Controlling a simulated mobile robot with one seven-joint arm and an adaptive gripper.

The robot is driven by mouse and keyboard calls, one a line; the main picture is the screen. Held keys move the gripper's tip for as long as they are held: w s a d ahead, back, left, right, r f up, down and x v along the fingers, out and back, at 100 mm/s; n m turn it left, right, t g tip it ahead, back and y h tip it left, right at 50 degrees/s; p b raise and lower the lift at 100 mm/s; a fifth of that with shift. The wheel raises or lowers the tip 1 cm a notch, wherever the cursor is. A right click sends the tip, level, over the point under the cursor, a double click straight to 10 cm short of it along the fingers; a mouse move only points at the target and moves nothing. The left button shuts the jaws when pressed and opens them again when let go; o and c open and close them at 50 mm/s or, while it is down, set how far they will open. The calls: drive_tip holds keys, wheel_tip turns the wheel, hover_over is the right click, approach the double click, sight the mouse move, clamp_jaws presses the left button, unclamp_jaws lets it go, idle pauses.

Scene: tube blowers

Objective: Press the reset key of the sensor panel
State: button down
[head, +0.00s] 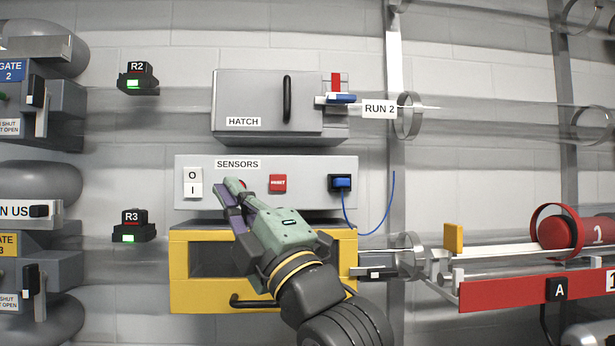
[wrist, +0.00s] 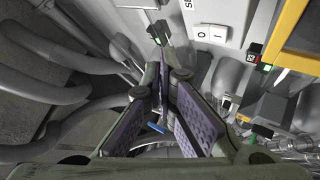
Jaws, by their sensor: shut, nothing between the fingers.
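The grey sensor panel (head: 310,170) is on the wall in the head view, labelled SENSORS. Its red reset key (head: 278,183) is in plain view near the middle. A white O/I rocker switch (head: 193,182) is at its left end; a similar white switch also shows in the wrist view (wrist: 211,34). My gripper (head: 230,189) is shut and empty. Its fingertips overlap the panel in the picture, between the switch and the reset key, left of the key. The gap to the panel face cannot be told. In the wrist view my gripper (wrist: 161,75) hides part of the scene, and the reset key does not show.
A blue plug (head: 341,183) with a hanging cable is at the panel's right end. The hatch box (head: 240,105) with a black handle is above. A yellow-framed drawer (head: 180,295) is below, behind my arm. Sensors R2 (head: 138,78) and R3 (head: 132,226) show green lights.

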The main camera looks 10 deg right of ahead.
sight(276, 186)
drive_tip(key=shift+h, duration=0.9)
drive_tip(key=d, duration=0.3)
drive_tip(key=d+r, duration=0.1)
drive_tip(key=d, duration=0.1)
drive_tip(key=shift+d, duration=0.25)
drive_tip(key=shift+w, duration=0.1)
drive_tip(key=shift+w+p, duration=1)
drive_tip(key=shift+w, duration=3.4)
drive_tip(key=shift+w+f, duration=0.1)
drive_tip(key=shift+w, duration=0.05)
drive_tip(key=shift+w+d, duration=0.1)
drive_tip(key=shift+w, duration=0.15)
